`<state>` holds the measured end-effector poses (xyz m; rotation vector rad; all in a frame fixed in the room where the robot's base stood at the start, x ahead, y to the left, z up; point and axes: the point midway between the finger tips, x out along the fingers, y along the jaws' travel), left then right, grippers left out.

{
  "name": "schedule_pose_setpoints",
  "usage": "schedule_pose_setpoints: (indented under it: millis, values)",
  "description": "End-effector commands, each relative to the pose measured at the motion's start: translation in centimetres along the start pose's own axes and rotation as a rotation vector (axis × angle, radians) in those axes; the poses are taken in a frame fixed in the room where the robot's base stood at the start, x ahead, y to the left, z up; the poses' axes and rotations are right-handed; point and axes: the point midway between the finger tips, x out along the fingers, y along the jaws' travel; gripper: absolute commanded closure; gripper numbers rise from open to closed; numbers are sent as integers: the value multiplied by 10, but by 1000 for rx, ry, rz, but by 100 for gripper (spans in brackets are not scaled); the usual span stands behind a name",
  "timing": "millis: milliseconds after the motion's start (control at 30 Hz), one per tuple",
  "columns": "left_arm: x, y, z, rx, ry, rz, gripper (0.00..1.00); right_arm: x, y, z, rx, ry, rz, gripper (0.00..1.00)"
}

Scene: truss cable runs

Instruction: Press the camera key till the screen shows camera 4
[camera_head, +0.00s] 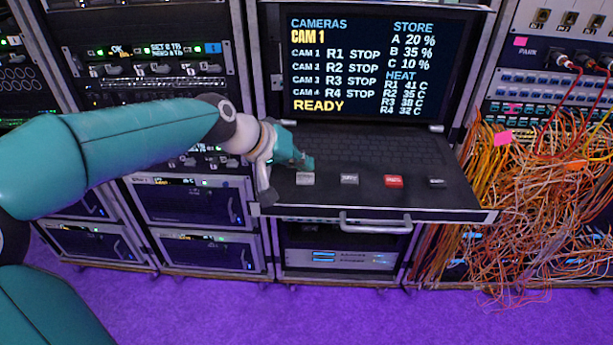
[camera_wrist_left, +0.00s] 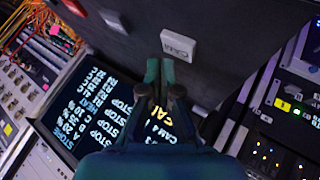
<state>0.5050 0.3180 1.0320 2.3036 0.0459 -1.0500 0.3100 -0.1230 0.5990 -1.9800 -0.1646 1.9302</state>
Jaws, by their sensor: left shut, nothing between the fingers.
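The screen (camera_head: 370,65) shows "CAM 1" in yellow under "CAMERAS", with "READY" at the bottom. It also shows, turned, in the left wrist view (camera_wrist_left: 90,105). The pale camera key (camera_head: 305,179) is the leftmost key on the front of the pull-out drawer. In the left wrist view the camera key (camera_wrist_left: 179,45), with dark lettering, lies just beyond the fingertips. My left gripper (camera_head: 306,163) is shut and empty, its tips close to the key's back edge. I cannot tell whether they touch it. My right gripper is not in view.
A grey key (camera_head: 349,180), a red key (camera_head: 394,181) and a small dark key (camera_head: 437,183) sit to the right on the drawer. The keyboard (camera_head: 365,150) lies behind. A handle (camera_head: 375,223) juts out in front. Tangled cables (camera_head: 540,190) hang at the right.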

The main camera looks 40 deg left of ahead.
Motion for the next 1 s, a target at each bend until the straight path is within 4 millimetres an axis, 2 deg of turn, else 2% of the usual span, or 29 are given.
schedule_pose_setpoints:
  millis: [533, 1000]
  values:
    - [0, 0, 0, 1, -1, 1, 100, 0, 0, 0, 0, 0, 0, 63]
    - [5, -3, 4, 1, -1, 1, 100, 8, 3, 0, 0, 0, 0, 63]
